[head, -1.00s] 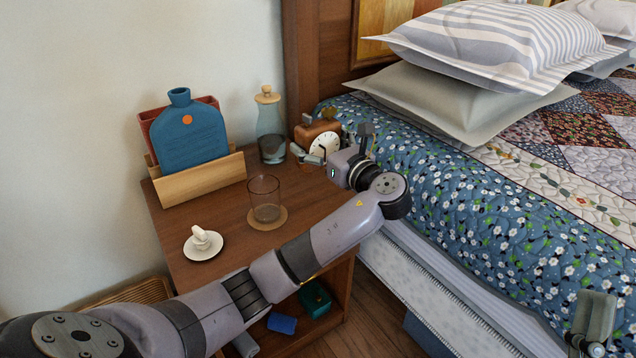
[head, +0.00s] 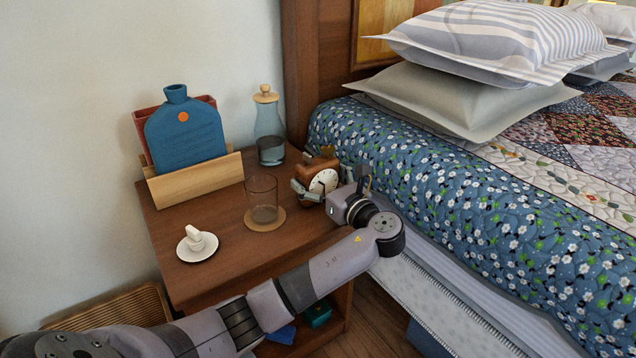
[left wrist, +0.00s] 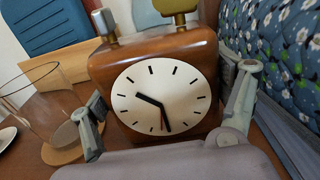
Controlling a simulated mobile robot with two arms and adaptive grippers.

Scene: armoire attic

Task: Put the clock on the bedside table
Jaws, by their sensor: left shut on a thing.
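The clock (head: 322,180) has a brown wooden case and a white round face. My left gripper (head: 321,186) is shut on it, with one finger at each side of the case. In the left wrist view the clock (left wrist: 150,55) fills the middle, its face toward the camera and slightly tilted. The bedside table (head: 215,262) is brown wood. The clock is over or on its right part, near the bed; I cannot tell whether its base touches the top. My right gripper is out of view.
A glass tumbler (head: 262,200) on a coaster stands just left of the clock. A carafe (head: 269,130) stands behind. The bed (head: 470,205) borders the right.

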